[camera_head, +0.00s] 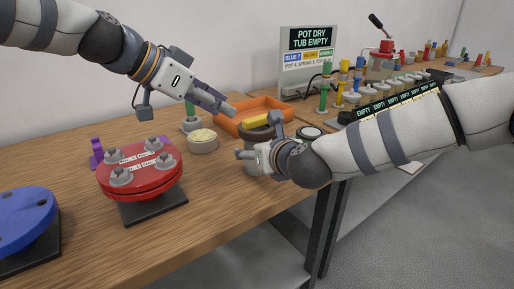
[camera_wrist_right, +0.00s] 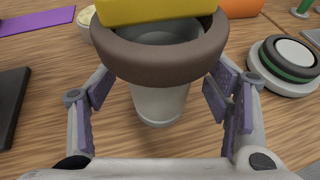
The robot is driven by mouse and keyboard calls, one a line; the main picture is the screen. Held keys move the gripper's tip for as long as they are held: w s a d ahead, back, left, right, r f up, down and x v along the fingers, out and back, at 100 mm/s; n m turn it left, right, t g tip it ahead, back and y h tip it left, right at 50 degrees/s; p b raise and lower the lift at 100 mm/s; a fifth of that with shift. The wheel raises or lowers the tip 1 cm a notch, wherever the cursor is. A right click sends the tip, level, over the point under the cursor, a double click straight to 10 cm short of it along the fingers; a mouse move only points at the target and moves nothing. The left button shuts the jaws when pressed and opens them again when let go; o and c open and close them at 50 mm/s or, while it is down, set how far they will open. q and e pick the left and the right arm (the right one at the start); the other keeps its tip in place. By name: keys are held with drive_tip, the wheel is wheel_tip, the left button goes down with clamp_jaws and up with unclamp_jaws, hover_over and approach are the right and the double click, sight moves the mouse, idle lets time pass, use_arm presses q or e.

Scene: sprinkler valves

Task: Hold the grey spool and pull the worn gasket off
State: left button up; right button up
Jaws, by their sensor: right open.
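The grey spool (camera_wrist_right: 160,103) stands upright on the wooden table, its top open. The worn gasket, a thick brown ring (camera_wrist_right: 150,68), sits around its upper rim. In the head view, the spool (camera_head: 256,161) and gasket (camera_head: 259,133) are partly hidden by my right gripper (camera_head: 240,154). In the right wrist view, that gripper (camera_wrist_right: 163,100) is open, its purple-padded fingers either side of the spool with gaps showing. My left gripper (camera_head: 229,108) is in the air above and left of the gasket, apart from it; its finger opening is unclear.
A yellow block (camera_wrist_right: 150,10) overlaps the gasket's far side in the wrist view; its support is unclear. An orange tray (camera_head: 228,128) lies behind. A round tin (camera_head: 203,142), red flange (camera_head: 140,172) and green-ringed disc (camera_wrist_right: 287,62) stand nearby.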

drive_tip(key=shift+x, duration=1.15)
drive_tip(key=c, duration=1.6)
drive_tip(key=o, duration=1.6)
drive_tip(key=shift+c, duration=0.2)
